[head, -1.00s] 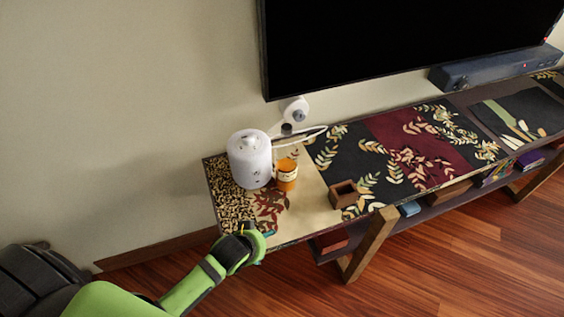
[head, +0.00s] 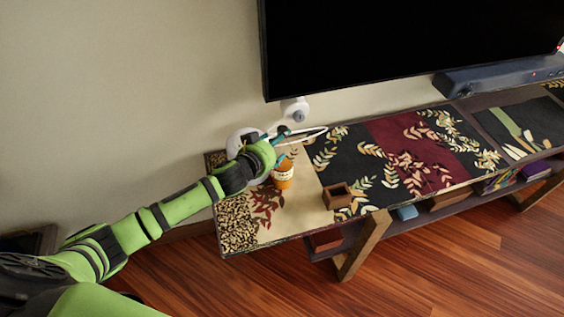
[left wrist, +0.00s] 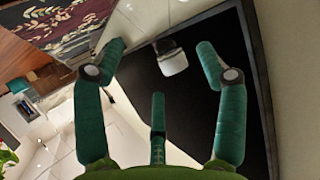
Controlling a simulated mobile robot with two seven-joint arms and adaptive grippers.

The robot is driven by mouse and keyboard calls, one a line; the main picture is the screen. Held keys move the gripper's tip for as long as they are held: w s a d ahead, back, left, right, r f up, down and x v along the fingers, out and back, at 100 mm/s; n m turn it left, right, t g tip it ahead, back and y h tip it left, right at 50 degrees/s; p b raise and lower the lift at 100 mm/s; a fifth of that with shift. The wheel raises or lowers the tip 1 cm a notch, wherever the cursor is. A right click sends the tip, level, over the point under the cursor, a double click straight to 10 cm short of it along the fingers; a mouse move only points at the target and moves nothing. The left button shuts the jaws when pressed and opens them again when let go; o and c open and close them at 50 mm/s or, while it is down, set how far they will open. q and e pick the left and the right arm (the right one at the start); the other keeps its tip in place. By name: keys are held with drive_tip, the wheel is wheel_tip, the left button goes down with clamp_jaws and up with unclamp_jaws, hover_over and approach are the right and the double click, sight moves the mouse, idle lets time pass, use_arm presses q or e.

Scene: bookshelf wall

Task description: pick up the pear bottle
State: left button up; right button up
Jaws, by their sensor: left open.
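A small orange bottle (head: 283,178) with a pale band stands on the cream part of the shelf top; it looks like the pear bottle, though its label is too small to read. My left gripper (head: 282,146) is above and just behind the bottle in the head view, its teal fingers pointing right. I cannot tell whether a finger touches the bottle's top. In the left wrist view my gripper (left wrist: 160,62) has its fingers spread with nothing between them, and the bottle does not show. My right gripper is not in view.
A white rounded appliance (head: 234,139) is mostly hidden behind my left gripper. A white device (head: 296,109) is at the wall behind. A small brown wooden box (head: 336,195) stands right of the bottle. A large black screen (head: 400,40) hangs above; the front-left shelf top is clear.

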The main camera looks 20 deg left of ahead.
sight(281, 148)
use_arm(q)
drive_tip(key=shift+x, duration=1.65)
clamp_jaws()
drive_tip(key=shift+r, duration=0.1)
